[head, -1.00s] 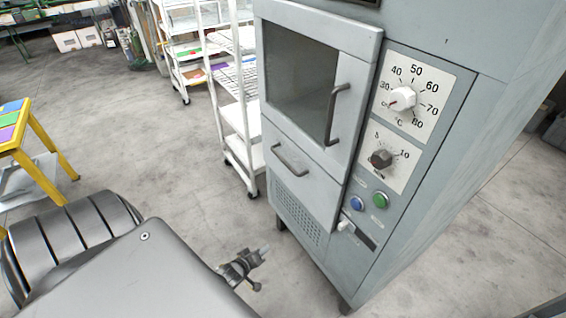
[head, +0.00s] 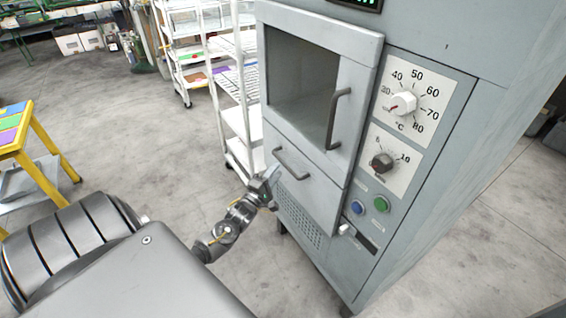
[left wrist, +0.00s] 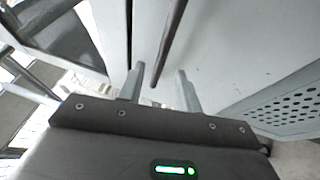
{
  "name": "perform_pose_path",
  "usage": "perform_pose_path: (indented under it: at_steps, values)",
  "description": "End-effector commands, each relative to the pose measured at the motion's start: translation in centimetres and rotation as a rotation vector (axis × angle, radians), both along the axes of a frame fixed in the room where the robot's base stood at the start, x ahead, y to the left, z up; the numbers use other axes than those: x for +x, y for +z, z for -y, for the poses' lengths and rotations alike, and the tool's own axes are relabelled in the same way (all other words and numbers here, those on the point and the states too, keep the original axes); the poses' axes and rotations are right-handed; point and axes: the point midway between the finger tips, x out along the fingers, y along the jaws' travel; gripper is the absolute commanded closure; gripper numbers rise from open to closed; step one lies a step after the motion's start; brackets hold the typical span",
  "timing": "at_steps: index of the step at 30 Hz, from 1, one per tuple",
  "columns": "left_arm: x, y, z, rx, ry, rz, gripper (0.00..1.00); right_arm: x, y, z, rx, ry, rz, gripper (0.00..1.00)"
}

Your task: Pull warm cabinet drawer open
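The warm cabinet (head: 460,180) is a grey upright box. Its drawer (head: 318,195) sits below the windowed door and looks shut. The drawer's dark bar handle (head: 292,164) runs across the upper front. My left gripper (head: 274,174) is just in front of the drawer, at the left end of the handle. In the left wrist view my left gripper (left wrist: 160,76) is open, its two fingers apart. The handle (left wrist: 170,40) shows as a dark bar ahead, in line with the gap; I cannot tell if it touches a finger. My right gripper is not in view.
The door handle (head: 336,118) stands upright above the drawer. Two knobs and blue and green buttons (head: 381,204) are on the right panel. A white wire rack (head: 240,110) stands behind left. A yellow-legged table (head: 45,150) is at far left. Open floor lies between.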

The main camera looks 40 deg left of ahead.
Motion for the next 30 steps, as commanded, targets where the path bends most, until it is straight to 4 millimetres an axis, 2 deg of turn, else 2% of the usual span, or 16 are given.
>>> perform_pose_path:
  at_steps: [3, 9, 13, 21, 29, 30]
  values:
    - [2.2, 0.5, -0.2, 0.001, 0.000, 0.002, 0.66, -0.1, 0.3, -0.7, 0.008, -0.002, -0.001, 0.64]
    - [4.5, 0.8, -0.5, 0.001, 0.000, -0.001, 0.66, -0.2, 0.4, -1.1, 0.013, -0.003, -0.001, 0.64]
    - [5.2, 0.9, -0.5, 0.001, 0.000, -0.001, 0.66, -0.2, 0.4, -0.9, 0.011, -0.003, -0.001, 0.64]
    - [5.3, 0.9, -0.5, 0.001, 0.000, -0.001, 0.66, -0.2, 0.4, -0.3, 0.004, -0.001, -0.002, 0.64]
    - [5.3, 0.9, -0.5, 0.001, 0.000, -0.001, 0.99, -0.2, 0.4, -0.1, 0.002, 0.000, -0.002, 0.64]
    - [5.2, 0.9, -0.5, 0.001, 0.000, -0.001, 1.00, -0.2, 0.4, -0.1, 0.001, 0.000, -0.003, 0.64]
